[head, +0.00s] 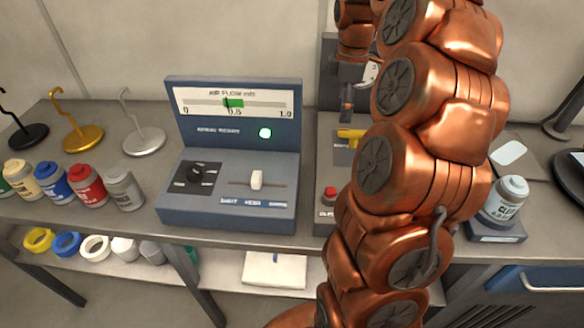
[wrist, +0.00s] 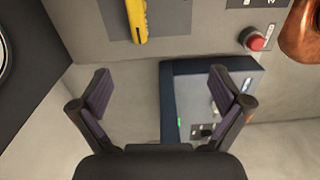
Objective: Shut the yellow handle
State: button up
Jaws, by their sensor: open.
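The yellow handle (head: 350,134) shows in the head view on a grey panel right of the blue air-flow box, partly hidden behind my arm. In the wrist view the yellow handle (wrist: 139,22) is at the top edge, lying along a dark grey plate and cut off by the frame. My gripper (wrist: 160,88) is open with nothing between its fingers, and the handle lies beyond the fingertips, apart from them. In the head view my gripper shows only in part, above the handle.
A red button (head: 330,193) sits in front of the handle; it also shows in the wrist view (wrist: 255,41). The blue air-flow box (head: 228,207) stands to the left, with bottles (head: 88,187) further left. A grey bottle (head: 507,203) stands right of my arm.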

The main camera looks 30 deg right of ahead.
jog(key=s+a+m+p, duration=0.1)
jog(key=s+a, duration=0.3)
jog(key=a, duration=0.3)
jog(key=s+a+m+p, duration=0.1)
jog(key=s+a, duration=0.3)
jog(key=a, duration=0.4)
jog(key=s+a+m+g+p, duration=0.1)
jog(key=s+a+m, duration=0.2)
jog(key=a, duration=0.4)
jog(key=shift+s+a+r+p, duration=0.2)
jog(key=shift+s+r+p, duration=0.2)
jog(key=shift+s, duration=0.1)
jog(key=s+a+f+m, duration=0.2)
jog(key=s, duration=0.4)
jog(key=s+a+f+m, duration=0.3)
jog(key=s, duration=0.3)
jog(key=shift+s+f+g, duration=0.2)
jog(key=shift+f+g, duration=0.1)
jog(key=shift+g, duration=0.1)
